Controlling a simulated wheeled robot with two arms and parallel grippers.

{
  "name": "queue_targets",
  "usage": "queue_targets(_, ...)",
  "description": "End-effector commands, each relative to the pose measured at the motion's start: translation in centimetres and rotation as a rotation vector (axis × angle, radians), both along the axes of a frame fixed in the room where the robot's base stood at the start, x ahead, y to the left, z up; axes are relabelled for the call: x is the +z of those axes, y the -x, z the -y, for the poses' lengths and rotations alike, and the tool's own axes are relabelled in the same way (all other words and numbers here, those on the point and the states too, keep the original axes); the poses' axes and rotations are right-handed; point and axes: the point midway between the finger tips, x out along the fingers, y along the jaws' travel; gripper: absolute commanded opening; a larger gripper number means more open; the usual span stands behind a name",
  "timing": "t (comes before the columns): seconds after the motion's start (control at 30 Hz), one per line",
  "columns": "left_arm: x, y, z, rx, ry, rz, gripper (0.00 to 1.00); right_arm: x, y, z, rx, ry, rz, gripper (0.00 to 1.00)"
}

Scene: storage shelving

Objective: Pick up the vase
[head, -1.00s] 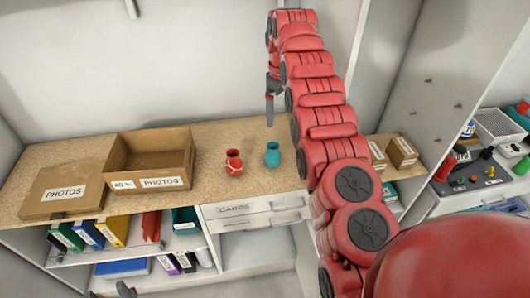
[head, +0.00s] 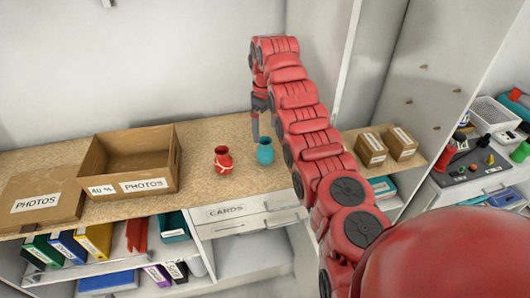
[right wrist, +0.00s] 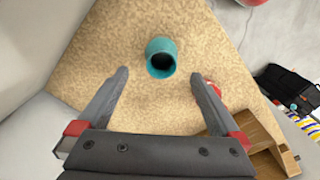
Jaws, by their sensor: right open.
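Two vases stand upright on the wooden counter top (head: 205,190): a red vase (head: 222,160) with a light band, and a teal vase (head: 265,151) just to its right. My right gripper (head: 255,130) hangs above and close to the teal vase, pointing down. In the right wrist view the open fingers (right wrist: 160,85) are empty, and the teal vase (right wrist: 161,57) sits just beyond them, roughly centred between them. A bit of the red vase (right wrist: 213,88) shows behind the right finger. My left gripper is not visible.
An open cardboard box (head: 130,165) and a closed photos box (head: 40,198) stand left on the counter. Small boxes (head: 385,147) stand right, past my arm. A white drawer (head: 245,210) and shelves with binders are below. Walls bound the back and right.

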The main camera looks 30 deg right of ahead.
Motion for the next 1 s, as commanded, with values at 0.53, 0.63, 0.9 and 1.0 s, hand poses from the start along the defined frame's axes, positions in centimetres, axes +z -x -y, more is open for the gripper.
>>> queue_targets(0.53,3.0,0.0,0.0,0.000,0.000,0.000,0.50,-6.3,0.1,0.0,0.000,0.000,-0.003,1.00)
queue_targets(0.63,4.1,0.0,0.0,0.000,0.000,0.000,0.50,-7.1,0.3,-0.1,0.000,0.000,-0.006,1.00)
queue_targets(0.9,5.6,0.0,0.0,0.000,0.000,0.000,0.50,-10.8,0.4,-0.2,0.000,0.000,-0.005,1.00)
queue_targets(1.0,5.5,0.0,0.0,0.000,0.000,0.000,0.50,-11.2,0.3,-0.2,0.000,0.001,-0.003,1.00)
